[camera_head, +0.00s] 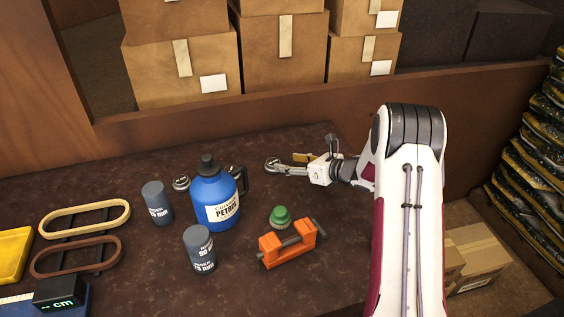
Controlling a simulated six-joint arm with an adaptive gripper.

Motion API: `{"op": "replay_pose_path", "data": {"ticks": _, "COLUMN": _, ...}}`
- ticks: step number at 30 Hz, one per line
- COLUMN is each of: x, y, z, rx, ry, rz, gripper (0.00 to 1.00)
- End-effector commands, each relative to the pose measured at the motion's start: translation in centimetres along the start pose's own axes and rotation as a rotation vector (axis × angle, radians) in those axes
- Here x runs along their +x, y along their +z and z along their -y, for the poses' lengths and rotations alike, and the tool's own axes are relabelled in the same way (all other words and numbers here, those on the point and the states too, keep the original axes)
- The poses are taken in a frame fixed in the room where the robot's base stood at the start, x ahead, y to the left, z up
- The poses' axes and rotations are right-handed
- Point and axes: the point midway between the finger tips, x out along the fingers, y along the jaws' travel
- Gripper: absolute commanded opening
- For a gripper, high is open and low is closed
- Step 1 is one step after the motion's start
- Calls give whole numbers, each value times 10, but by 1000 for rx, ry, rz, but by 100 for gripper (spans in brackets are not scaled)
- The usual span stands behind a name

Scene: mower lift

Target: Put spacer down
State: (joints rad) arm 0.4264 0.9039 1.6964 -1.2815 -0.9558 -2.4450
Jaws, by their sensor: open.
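Two dark grey cylinders with printed labels, apparently spacers, stand upright on the dark tabletop (130,265). One spacer (156,203) is left of the blue petrol jug. The other spacer (200,250) is in front of the jug, towards the camera. The small print on their labels is hard to read. My gripper (300,157) is at the right rear of the table, apart from both spacers. It is open and I see no spacer in it. A small yellow piece shows by its fingers; I cannot tell what it is.
The blue petrol jug (215,195) stands between the left spacer and my gripper. A green-topped cap (280,218) and an orange clamp-like block (288,243) are at front right. Two oval loops, a yellow tray (12,254) and a cm display (59,293) are at left. Boxes stand behind.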

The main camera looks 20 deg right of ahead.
Motion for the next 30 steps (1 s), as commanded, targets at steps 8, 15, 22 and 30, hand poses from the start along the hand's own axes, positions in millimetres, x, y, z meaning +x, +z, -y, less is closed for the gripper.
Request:
{"op": "replay_pose_path", "data": {"ticks": 8, "x": -33, "y": 0, "z": 0, "rx": -1, "ry": -1, "rz": 0, "gripper": 53}}
{"op": "replay_pose_path", "data": {"ticks": 15, "x": -41, "y": 0, "z": 0, "rx": -1, "ry": 1, "rz": 0, "gripper": 53}}
{"op": "replay_pose_path", "data": {"ticks": 22, "x": -41, "y": 0, "z": 0, "rx": -1, "ry": 1, "rz": 0, "gripper": 53}}
{"op": "replay_pose_path", "data": {"ticks": 30, "x": -41, "y": 0, "z": 0, "rx": 0, "ry": 0, "rz": 0, "gripper": 53}}
